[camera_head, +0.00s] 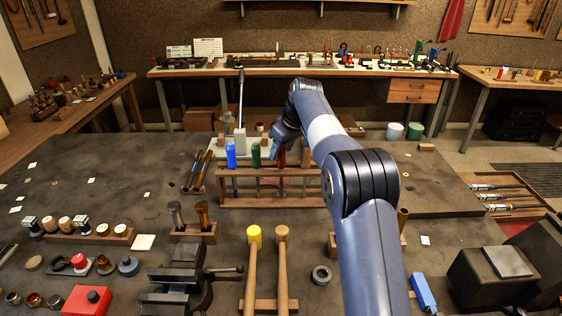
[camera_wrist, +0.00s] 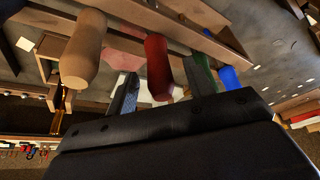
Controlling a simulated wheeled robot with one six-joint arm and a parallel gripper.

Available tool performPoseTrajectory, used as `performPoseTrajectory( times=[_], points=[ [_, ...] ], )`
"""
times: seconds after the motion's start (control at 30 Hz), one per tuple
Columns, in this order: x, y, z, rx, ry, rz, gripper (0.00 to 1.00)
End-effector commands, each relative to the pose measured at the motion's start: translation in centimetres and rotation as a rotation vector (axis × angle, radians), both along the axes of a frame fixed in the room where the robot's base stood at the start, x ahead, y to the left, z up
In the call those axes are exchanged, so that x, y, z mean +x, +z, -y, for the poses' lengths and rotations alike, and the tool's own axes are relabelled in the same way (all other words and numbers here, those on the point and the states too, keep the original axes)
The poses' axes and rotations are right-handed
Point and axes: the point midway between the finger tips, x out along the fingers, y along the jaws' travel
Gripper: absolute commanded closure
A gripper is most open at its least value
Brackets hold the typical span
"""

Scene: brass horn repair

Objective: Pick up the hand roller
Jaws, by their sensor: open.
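Several coloured handles stand in a wooden rack (camera_head: 270,203) in the middle of the bench: a blue handle (camera_head: 231,156), a green handle (camera_head: 256,155) and a red handle (camera_head: 282,158) partly behind my arm. The wrist view shows the red handle (camera_wrist: 158,66), a pale wooden handle (camera_wrist: 84,48), a green handle (camera_wrist: 203,75) and a blue handle (camera_wrist: 229,77). I cannot tell for sure which one belongs to the hand roller. My gripper (camera_wrist: 160,75) is open, with the red handle between its fingers in the picture; contact cannot be made out.
A tall lever tool (camera_head: 240,115) rises behind the rack. A vise (camera_head: 180,280), two mallets (camera_head: 254,237) and a hammer stand (camera_head: 195,233) are in front. A blue-handled tool (camera_head: 424,293) lies right of my arm.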

Motion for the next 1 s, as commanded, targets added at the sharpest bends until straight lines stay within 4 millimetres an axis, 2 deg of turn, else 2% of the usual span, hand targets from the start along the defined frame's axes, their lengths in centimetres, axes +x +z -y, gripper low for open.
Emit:
performPoseTrajectory(
  times=[0.1, 0.2, 0.47, 1.0],
  points=[
    [0.4, -1.7, -0.5, -0.001, 0.001, -0.003, 0.50],
    [0.7, -2.6, -0.7, -0.001, 0.000, -0.002, 0.50],
    [0.7, -2.8, -0.8, -0.001, 0.000, -0.001, 0.50],
    [0.7, -2.8, -0.8, -0.001, 0.000, -0.001, 0.94]
  ],
)
